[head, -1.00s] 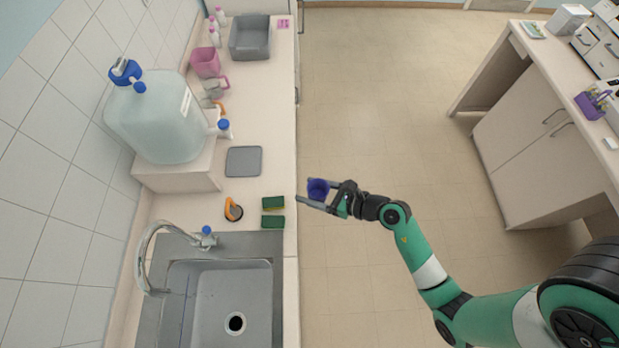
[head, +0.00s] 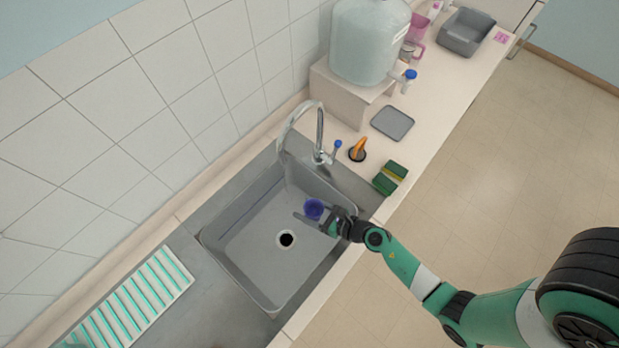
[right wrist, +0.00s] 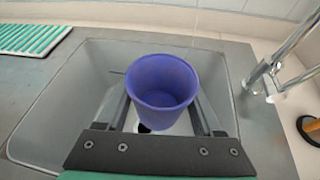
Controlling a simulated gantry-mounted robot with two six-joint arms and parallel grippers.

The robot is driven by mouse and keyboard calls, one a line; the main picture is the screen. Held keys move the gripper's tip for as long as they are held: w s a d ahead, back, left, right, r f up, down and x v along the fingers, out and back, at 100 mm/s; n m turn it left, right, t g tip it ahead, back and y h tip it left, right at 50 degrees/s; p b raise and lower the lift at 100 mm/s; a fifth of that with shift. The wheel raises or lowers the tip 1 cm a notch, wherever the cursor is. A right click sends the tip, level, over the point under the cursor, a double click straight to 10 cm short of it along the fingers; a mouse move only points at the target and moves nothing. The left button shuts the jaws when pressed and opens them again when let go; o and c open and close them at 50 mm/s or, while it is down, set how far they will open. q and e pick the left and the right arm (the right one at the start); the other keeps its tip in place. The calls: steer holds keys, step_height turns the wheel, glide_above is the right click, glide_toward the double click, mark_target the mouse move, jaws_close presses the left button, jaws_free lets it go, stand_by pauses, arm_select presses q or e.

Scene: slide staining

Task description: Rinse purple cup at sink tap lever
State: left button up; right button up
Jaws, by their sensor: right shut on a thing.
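The purple cup (head: 314,209) is upright, mouth up, and looks empty inside. My right gripper (head: 312,217) is shut on the cup and holds it over the right part of the sink basin (head: 262,262). In the right wrist view the cup (right wrist: 161,82) sits between the two fingers (right wrist: 160,110), with the basin below it. The curved tap (head: 319,130) stands at the back right of the sink. No water stream is visible. The left gripper is not in view.
A large water container (head: 368,45) stands on a raised block behind. A striped drying rack (head: 130,305) lies left of the basin.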

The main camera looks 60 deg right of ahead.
steer(key=shift+a+f+b, duration=0.3)
steer(key=shift+a+f, duration=0.1)
steer(key=shift+f, duration=0.25)
arm_select(q)
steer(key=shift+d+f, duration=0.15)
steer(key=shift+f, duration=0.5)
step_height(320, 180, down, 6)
steer(key=b, duration=0.6)
arm_select(e)
steer(key=w+d+f, duration=0.1)
steer(key=w+d, duration=0.2)
steer(key=w, duration=0.3)
steer(key=w+d+f, duration=0.1)
steer(key=w+d, duration=0.2)
steer(key=w, duration=0.3)
steer(key=shift+w+f, duration=0.3)
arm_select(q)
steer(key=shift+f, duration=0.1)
arm_select(e)
steer(key=shift+d, duration=0.15)
steer(key=shift+s+d, duration=0.25)
steer(key=shift+d, duration=0.15)
